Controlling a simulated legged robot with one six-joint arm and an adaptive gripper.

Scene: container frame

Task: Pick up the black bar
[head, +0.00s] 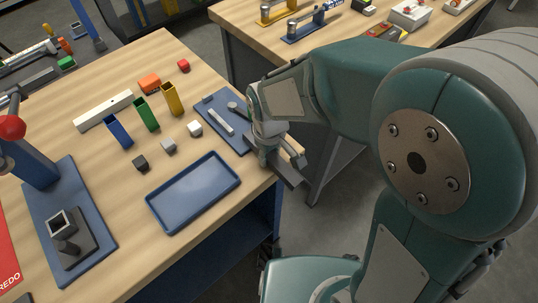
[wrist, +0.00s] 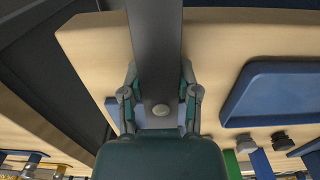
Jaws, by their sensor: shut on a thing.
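The black bar (head: 289,175) is at the right edge of the wooden table in the head view, with one dark end showing below my gripper (head: 273,152). In the wrist view the bar (wrist: 154,45) runs from the top edge down between the two fingers of my gripper (wrist: 159,85). The fingers are shut on it from both sides. Part of the bar is hidden by my gripper in the head view. I cannot tell how high it is above the table.
A blue tray (head: 153,203) and a blue plate (head: 237,141) with grey parts lie beside my gripper on the table (head: 110,190). Blue, green and yellow holders, a white bar (head: 103,111) and small cubes stand farther left. Another table (head: 243,28) is behind.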

